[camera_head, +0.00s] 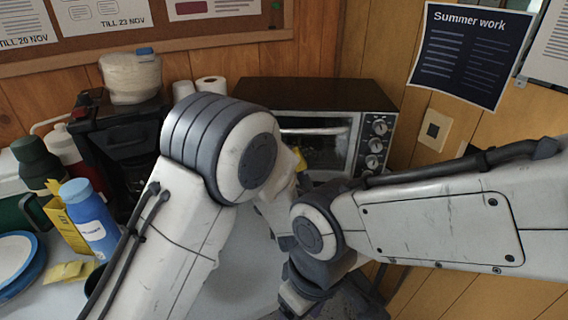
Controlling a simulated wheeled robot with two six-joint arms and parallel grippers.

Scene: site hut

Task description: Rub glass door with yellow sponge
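The toaster oven's glass door (337,147) faces me at the back of the counter and looks shut, with a light handle along its top. My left arm covers the door's left part. A small yellow patch (301,157) shows in front of the glass beside my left wrist; it may be the sponge, but it is too small and covered to be sure. My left gripper's fingers are hidden behind my own arm, so its grip and any contact with the glass cannot be told. My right arm bends down at the lower middle; its fingers do not show.
Flat yellow pieces (68,271) lie on the counter at left, near a blue bottle (91,222), a yellow box (63,222) and a blue-rimmed plate (37,270). A black coffee machine (118,140) stands left of the oven. A wall socket (433,131) is at right.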

